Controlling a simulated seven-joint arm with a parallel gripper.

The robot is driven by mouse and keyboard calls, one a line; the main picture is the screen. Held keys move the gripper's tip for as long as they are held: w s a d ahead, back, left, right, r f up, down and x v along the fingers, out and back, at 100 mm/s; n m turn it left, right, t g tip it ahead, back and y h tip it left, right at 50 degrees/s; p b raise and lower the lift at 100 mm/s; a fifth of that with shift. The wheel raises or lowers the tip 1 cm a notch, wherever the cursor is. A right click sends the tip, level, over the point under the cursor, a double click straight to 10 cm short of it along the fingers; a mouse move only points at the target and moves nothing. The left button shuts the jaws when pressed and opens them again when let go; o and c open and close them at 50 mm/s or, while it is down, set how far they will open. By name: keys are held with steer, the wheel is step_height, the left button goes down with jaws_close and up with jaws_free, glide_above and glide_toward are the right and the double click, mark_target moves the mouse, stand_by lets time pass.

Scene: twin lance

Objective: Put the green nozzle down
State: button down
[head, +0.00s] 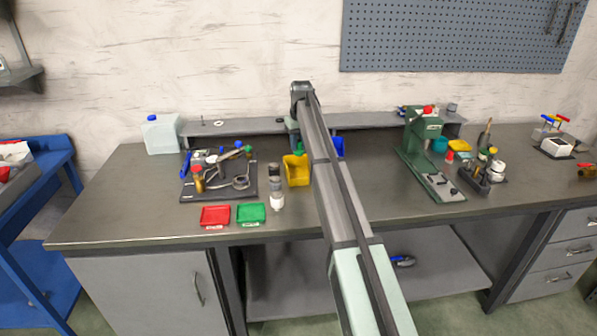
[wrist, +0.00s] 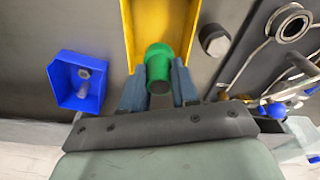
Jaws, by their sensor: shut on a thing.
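My gripper (wrist: 158,88) is shut on the green nozzle (wrist: 159,63), with one finger on each side of it in the wrist view. The nozzle overlaps the near end of the yellow bin (wrist: 190,30) in that view. I cannot tell its height above the bin. In the head view the yellow bin (head: 297,176) stands mid-bench, and a bit of green (head: 299,150) shows at its back edge below my arm. My fingertips are hard to make out there.
A blue bin (wrist: 65,82) with a small grey piece in it lies left in the wrist view. A red tray (head: 215,217) and a green tray (head: 251,221) sit at the bench front. A tool stand (head: 218,193) is left, a green press (head: 428,165) right.

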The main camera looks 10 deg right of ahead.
steer(key=shift+f, duration=4.7)
steer(key=shift+f, duration=0.1)
steer(key=c, duration=0.8)
jaws_free()
steer(key=shift+c, duration=0.2)
steer(key=r, duration=0.4)
steer(key=s+r, duration=0.1)
steer(key=r, duration=0.7)
steer(key=shift+s+d+r, duration=0.1)
steer(key=shift+s+d, duration=0.1)
